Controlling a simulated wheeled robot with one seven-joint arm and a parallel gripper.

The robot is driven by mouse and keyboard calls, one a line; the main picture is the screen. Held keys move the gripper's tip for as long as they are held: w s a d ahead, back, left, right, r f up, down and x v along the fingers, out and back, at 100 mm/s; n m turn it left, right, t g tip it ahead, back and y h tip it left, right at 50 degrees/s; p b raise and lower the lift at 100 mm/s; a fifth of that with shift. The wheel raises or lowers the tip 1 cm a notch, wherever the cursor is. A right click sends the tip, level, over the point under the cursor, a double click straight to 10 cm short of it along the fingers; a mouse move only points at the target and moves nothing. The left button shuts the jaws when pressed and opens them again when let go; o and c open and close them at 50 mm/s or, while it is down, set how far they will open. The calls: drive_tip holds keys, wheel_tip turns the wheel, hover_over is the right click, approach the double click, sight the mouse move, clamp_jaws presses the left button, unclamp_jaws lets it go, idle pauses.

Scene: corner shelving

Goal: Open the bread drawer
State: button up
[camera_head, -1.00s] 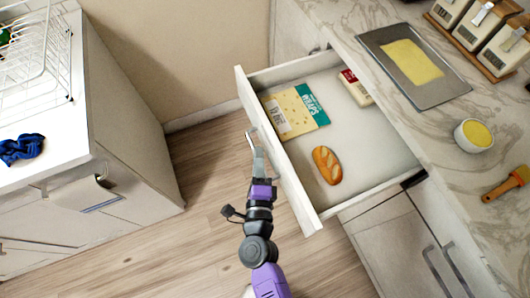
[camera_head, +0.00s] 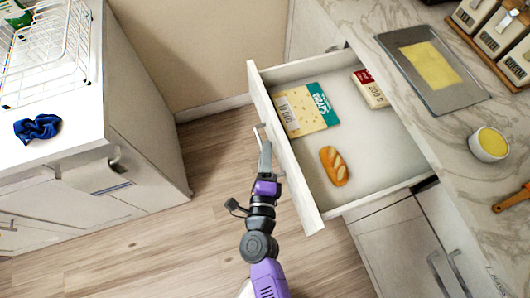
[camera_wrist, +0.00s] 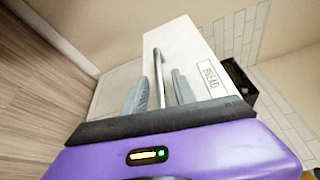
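The bread drawer (camera_head: 288,160) is pulled well out from under the counter. Inside it lie a bread loaf (camera_head: 334,166), a cheese-patterned wraps packet (camera_head: 305,110) and a small red-and-white pack (camera_head: 369,89). My gripper (camera_head: 265,150) is at the outer face of the drawer, at its bar handle (camera_head: 260,132). In the wrist view, the handle (camera_wrist: 158,72) runs between my two fingers (camera_wrist: 160,92), which stand apart with a gap beside the bar. A label reading BREAD (camera_wrist: 212,78) shows on the drawer front. Contact with the handle cannot be told.
The counter (camera_head: 445,125) above carries a metal tray (camera_head: 455,98), canisters (camera_head: 500,30) and a yellow-filled bowl (camera_head: 489,144). Cabinet doors (camera_head: 400,250) stand below. A second counter (camera_head: 85,125) with a dish rack (camera_head: 45,60) and blue cloth (camera_head: 37,128) is at left. Wooden floor (camera_head: 190,240) lies open between.

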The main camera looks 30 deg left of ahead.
drive_tip(key=b+v, duration=0.1)
drive_tip(key=v, duration=0.6)
drive_tip(key=shift+s+d, duration=0.2)
drive_tip(key=shift+s, duration=0.15)
drive_tip(key=shift+s, duration=0.1)
